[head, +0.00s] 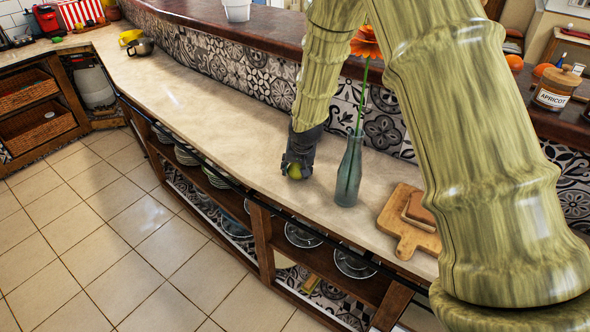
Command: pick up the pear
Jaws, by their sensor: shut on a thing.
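The green pear (295,171) is on the beige countertop, left of the glass bottle. Only a small part of it shows below my gripper (297,166). My gripper points down and is shut on the pear, with its dark fingers around it. The fingers hide most of the pear. I cannot tell whether the pear touches the counter or is slightly above it.
A glass bottle (348,172) with an orange flower stands close to the right of my gripper. A wooden board (408,222) lies further right. A tiled wall (240,70) rises behind the counter. The counter to the left (210,105) is mostly clear.

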